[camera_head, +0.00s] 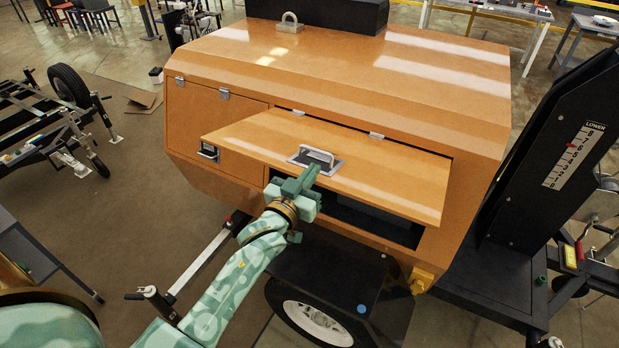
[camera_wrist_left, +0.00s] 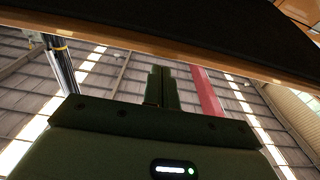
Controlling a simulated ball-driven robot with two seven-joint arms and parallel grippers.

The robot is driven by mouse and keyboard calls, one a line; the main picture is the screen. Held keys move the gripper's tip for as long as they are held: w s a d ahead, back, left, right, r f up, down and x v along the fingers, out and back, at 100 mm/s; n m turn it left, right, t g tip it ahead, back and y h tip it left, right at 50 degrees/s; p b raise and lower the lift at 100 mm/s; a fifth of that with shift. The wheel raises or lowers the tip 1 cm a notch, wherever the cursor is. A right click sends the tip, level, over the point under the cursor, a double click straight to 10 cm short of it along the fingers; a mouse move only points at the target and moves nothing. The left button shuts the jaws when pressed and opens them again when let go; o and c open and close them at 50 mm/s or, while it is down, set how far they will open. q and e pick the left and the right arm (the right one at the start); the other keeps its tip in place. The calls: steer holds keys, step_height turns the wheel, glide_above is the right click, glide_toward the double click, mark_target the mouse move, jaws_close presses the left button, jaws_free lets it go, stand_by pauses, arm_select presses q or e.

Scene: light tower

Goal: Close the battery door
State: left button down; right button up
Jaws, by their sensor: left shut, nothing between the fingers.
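The battery door (camera_head: 385,175) is an orange panel hinged along its top edge on the orange light tower body (camera_head: 345,70). It is swung outward and up, with a dark opening under it. A silver handle latch (camera_head: 318,158) sits on its outer face. My left gripper (camera_head: 308,175) is shut and empty, with its fingertips just below the handle in the picture; I cannot tell if they touch it. In the left wrist view the shut fingers (camera_wrist_left: 162,88) point up toward the door's edge (camera_wrist_left: 150,42). My right gripper is not in view.
A second orange door (camera_head: 215,120) to the left is closed. Below the opening are a black fender (camera_head: 335,275) and a wheel (camera_head: 317,322). A black outrigger or mast panel (camera_head: 545,150) stands at the right. A trailer frame with a tyre (camera_head: 68,86) is at the far left, with open floor between.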

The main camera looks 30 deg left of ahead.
arm_select(q)
steer(key=shift+s+f, duration=0.35)
steer(key=shift+f, duration=0.3)
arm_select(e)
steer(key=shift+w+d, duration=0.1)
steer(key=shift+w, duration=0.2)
arm_select(q)
steer(key=shift+f, duration=0.1)
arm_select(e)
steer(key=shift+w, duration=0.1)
